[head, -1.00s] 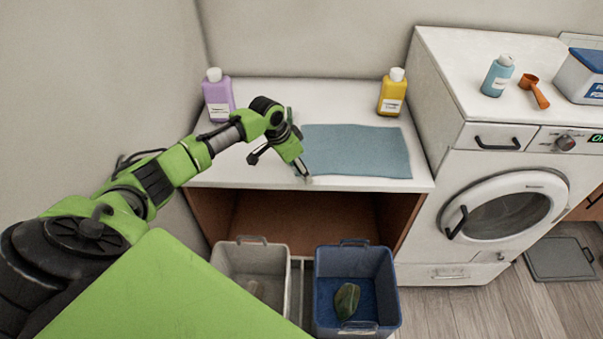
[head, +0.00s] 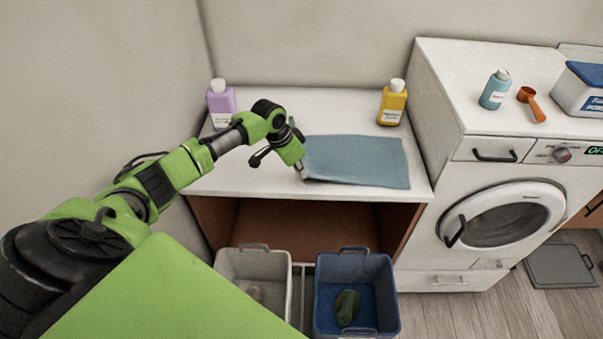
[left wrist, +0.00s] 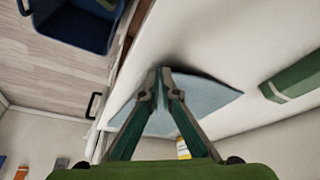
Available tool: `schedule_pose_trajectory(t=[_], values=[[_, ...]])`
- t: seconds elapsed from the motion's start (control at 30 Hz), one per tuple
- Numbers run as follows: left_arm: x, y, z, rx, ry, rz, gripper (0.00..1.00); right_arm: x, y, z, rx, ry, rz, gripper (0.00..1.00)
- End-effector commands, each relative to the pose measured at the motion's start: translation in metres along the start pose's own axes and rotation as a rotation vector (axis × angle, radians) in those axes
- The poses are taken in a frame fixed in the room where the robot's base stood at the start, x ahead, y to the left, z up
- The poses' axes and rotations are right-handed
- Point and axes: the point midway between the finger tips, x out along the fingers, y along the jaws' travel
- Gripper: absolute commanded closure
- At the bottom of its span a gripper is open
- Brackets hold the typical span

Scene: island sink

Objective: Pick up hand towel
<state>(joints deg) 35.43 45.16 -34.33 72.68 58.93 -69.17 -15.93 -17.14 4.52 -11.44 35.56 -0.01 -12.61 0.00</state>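The hand towel (head: 358,160) is a flat blue-grey cloth on the white countertop, between the two bottles. My left gripper (head: 303,173) is at the towel's left end, near the counter's front edge. In the left wrist view the fingertips (left wrist: 163,92) are close together, with a fold of the towel (left wrist: 212,93) pinched up between them. The rest of the towel still lies on the counter. My right gripper does not show.
A purple bottle (head: 221,103) and a yellow bottle (head: 393,103) stand at the back of the counter (head: 320,105). A grey bin (head: 228,262) and a blue bin (head: 381,300) sit below its front edge. A washing machine (head: 475,175) stands on the right.

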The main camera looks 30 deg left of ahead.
Motion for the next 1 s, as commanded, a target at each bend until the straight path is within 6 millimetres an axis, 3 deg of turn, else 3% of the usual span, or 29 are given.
schedule_pose_trajectory(t=[0.03, 0.1, 0.3, 0.5, 0.83, 1.0], values=[[-0.017, 0.000, -0.006, 0.000, 0.000, 0.001, 1.00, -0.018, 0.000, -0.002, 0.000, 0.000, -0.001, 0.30], [-0.029, 0.001, -0.011, 0.001, 0.000, 0.001, 1.00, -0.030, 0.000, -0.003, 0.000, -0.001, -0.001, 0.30], [-0.061, 0.000, -0.023, 0.002, 0.001, 0.000, 1.00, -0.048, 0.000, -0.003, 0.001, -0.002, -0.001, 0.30], [-0.081, 0.000, -0.030, 0.001, 0.000, -0.001, 1.00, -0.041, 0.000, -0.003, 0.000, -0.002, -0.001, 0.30], [-0.086, 0.000, -0.031, 0.001, 0.000, 0.000, 1.00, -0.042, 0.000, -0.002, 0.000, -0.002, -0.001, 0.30], [-0.117, 0.000, -0.044, 0.002, 0.006, -0.002, 1.00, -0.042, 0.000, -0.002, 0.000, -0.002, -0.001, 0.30]])
